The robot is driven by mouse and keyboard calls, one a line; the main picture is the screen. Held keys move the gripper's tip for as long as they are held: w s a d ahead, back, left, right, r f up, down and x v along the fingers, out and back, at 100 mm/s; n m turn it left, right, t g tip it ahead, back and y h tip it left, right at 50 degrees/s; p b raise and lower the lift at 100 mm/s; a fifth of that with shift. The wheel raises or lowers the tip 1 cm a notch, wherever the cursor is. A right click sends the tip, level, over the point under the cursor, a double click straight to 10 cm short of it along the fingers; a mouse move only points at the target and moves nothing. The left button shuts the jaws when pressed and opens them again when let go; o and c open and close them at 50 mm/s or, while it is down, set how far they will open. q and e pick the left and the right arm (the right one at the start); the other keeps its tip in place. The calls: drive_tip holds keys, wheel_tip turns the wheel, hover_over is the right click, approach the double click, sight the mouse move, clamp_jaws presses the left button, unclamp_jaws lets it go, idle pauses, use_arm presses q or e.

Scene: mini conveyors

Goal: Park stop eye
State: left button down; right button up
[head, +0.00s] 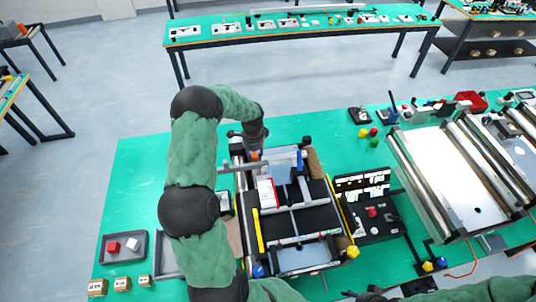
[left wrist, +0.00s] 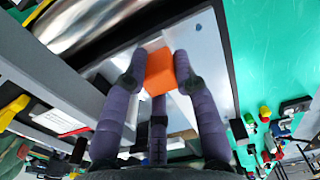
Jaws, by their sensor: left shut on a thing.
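My left gripper (left wrist: 157,78) is shut on an orange cube (left wrist: 160,70), with purple fingers on both sides of it. In the left wrist view the cube is over a pale metal plate (left wrist: 205,60). In the head view my left gripper (head: 254,146) is at the far end of the small conveyor (head: 312,222), and the orange shows just below it. The conveyor has a dark belt, yellow side strips and a red-and-white block (head: 267,193). I cannot pick out a stop eye for sure. A part of my right arm shows at the bottom right; its fingers are not clear.
A black panel (head: 375,226) with a red button stands right of the conveyor. Large roller conveyors (head: 440,170) fill the right side. A dark tray (head: 123,247) with a red and a white cube is at the left. The green table (head: 140,185) is bare at its far left.

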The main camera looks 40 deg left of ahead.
use_arm(q)
drive_tip(key=shift+s+a, duration=0.3)
drive_tip(key=shift+s, duration=0.1)
drive_tip(key=shift+w, duration=0.1)
drive_tip(key=c, duration=1.4)
unclamp_jaws()
drive_tip(key=o, duration=0.4)
drive_tip(key=shift+o, duration=0.2)
drive_tip(key=shift+s+a, duration=0.1)
drive_tip(key=shift+s, duration=0.1)
drive_tip(key=shift+w+r, duration=0.1)
drive_tip(key=shift+r, duration=0.15)
wheel_tip(320, 180, up, 12)
drive_tip(key=shift+f, duration=0.25)
